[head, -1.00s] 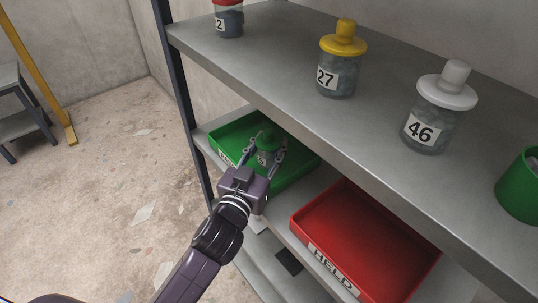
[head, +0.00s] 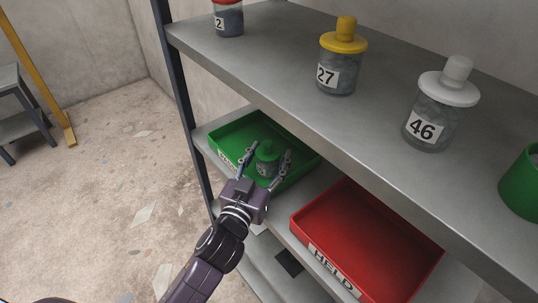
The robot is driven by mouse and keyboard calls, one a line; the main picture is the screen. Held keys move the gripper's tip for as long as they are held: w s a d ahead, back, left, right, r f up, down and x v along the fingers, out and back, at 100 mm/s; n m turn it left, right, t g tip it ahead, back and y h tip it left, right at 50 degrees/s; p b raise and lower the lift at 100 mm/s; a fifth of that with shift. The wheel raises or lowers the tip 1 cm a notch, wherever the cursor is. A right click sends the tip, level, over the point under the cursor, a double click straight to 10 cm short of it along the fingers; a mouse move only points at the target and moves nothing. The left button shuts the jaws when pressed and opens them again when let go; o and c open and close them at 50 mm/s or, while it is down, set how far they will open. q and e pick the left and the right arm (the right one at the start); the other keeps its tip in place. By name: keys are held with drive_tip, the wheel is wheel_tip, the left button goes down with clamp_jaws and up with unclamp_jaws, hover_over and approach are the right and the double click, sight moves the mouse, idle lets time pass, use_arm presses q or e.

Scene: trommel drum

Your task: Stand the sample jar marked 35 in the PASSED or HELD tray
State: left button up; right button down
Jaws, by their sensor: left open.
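A jar with a green lid (head: 267,151) stands upright in the green tray (head: 228,135) on the lower shelf. Its number cannot be read. The green tray's label is mostly hidden by my arm. My left gripper (head: 266,158) is open, with its fingers to either side of the jar and apart from it. The red tray (head: 365,230), labelled HELD, is empty and sits to the right on the same shelf. My right gripper is not in view.
The upper shelf (head: 270,65) overhangs the trays. On it stand a red-lidded jar (head: 229,20), a yellow-lidded jar marked 27 (head: 340,75), a white-lidded jar marked 46 (head: 431,125) and a green container (head: 520,185). A step stool (head: 22,110) stands far left on open floor.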

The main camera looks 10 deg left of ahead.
use_arm(q)
drive_tip(key=shift+r, duration=0.1)
drive_tip(key=shift+s, duration=0.1)
drive_tip(key=s, duration=0.3)
drive_tip(key=s+a+b, duration=0.1)
drive_tip(key=s, duration=0.3)
drive_tip(key=s+b, duration=0.1)
drive_tip(key=s, duration=0.2)
drive_tip(key=shift+s+a, duration=0.25)
drive_tip(key=shift+s, duration=0.05)
drive_tip(key=shift+s+a+r, duration=0.1)
drive_tip(key=shift+s, duration=0.45)
